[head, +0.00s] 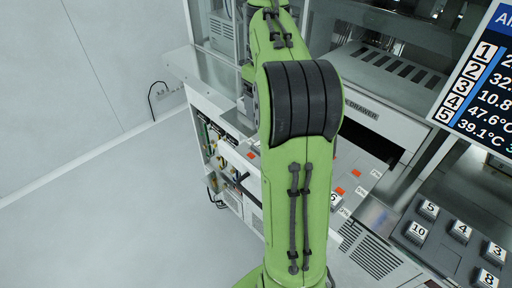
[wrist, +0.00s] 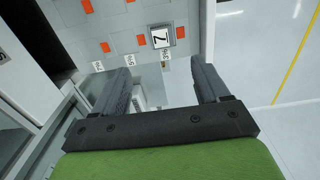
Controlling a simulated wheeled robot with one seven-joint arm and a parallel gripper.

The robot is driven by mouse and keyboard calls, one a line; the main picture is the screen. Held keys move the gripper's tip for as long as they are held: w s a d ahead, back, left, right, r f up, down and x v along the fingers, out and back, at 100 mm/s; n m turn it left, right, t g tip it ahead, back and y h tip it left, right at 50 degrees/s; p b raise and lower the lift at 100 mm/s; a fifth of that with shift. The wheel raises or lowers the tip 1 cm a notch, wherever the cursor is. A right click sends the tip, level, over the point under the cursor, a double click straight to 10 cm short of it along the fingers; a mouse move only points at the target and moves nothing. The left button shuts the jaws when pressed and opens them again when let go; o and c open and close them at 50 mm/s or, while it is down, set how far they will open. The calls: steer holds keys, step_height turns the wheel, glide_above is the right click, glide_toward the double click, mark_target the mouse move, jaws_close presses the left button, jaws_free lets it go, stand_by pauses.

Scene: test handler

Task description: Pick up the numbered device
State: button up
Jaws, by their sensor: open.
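In the wrist view, a small grey device marked 7 (wrist: 160,39) stands on a grey panel with orange squares (wrist: 111,20). My gripper (wrist: 160,67) is open and empty, with the device beyond the gap between its fingertips and apart from them. In the head view, my green arm hides the gripper. More numbered devices, such as 5 (head: 429,209), 4 (head: 460,231) and 10 (head: 417,232), stand on a dark tray (head: 440,258) at the lower right. Another numbered device (head: 334,200), its number hard to read, is partly hidden beside my arm.
An open drawer front (head: 375,121) and machine housing stand behind the panel. A screen (head: 485,85) with numbered readings is at the upper right. An open cabinet side with wiring (head: 212,140) is left of my arm. The pale floor (head: 130,220) is clear at the left.

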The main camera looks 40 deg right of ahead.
steer(key=f+b, duration=0.2)
steer(key=f, duration=1.1)
steer(key=shift+a+f, duration=0.2)
steer(key=shift+r, duration=0.1)
steer(key=c, duration=1.1)
